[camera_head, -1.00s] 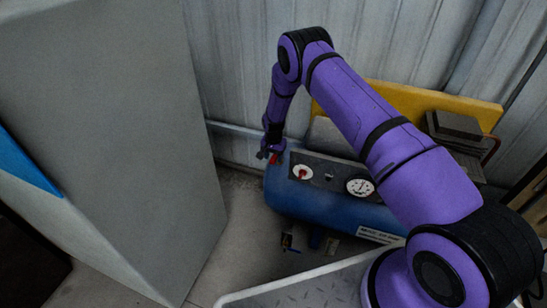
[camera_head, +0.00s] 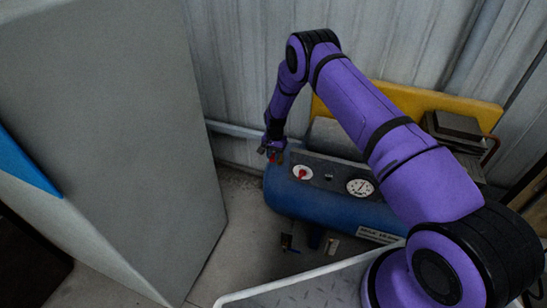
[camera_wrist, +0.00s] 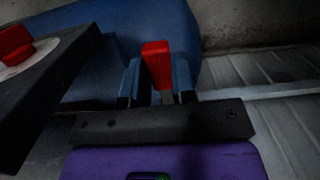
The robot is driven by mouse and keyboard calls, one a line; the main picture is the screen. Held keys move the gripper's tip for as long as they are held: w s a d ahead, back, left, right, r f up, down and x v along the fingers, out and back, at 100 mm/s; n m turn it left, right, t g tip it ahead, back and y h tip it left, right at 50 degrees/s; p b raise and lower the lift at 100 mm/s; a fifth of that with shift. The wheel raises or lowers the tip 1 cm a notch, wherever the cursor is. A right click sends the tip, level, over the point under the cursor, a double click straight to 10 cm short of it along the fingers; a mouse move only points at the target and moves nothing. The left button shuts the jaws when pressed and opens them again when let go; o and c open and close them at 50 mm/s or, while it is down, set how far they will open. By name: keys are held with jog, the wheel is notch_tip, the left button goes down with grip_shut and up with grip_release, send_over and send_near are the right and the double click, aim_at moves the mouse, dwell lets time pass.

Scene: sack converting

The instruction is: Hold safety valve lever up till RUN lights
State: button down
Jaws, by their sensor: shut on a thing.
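The safety valve lever is a red piece (camera_wrist: 157,64) at the left end of the blue compressor tank (camera_head: 320,206). In the wrist view it stands between the two fingers of my gripper (camera_wrist: 158,82), which is shut on it. In the head view my gripper (camera_head: 271,154) is small and dark at the tank's left end and hides most of the lever. The black panel (camera_head: 335,171) on the tank carries a red knob on a white dial (camera_head: 303,173) and a round gauge (camera_head: 360,187). I cannot make out a lit RUN lamp.
A large grey cabinet (camera_head: 110,130) stands on the left. A corrugated wall (camera_head: 240,60) is close behind the tank. A yellow board (camera_head: 400,100) and dark stacked parts (camera_head: 455,127) lie behind right. Small fittings (camera_head: 287,244) hang below the tank.

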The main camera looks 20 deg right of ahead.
jog(key=shift+w+d+r+g+y, duration=0.15)
jog(key=shift+w+r+g+y, duration=0.1)
jog(key=shift+r+g+y, duration=0.3)
jog(key=shift+w+d+r+g+y, duration=0.2)
jog(key=shift+r+g+y, duration=0.1)
jog(key=shift+r+g, duration=0.35)
jog(key=shift+w+d+r+g+y, duration=0.15)
jog(key=shift+w+r+g+y, duration=0.1)
jog(key=shift+r+g+y, duration=0.35)
jog(key=c, duration=0.9)
grip_release()
jog(key=shift+r, duration=0.1)
jog(key=v, duration=1)
jog(key=shift+w+r, duration=0.1)
jog(key=shift+r, duration=0.25)
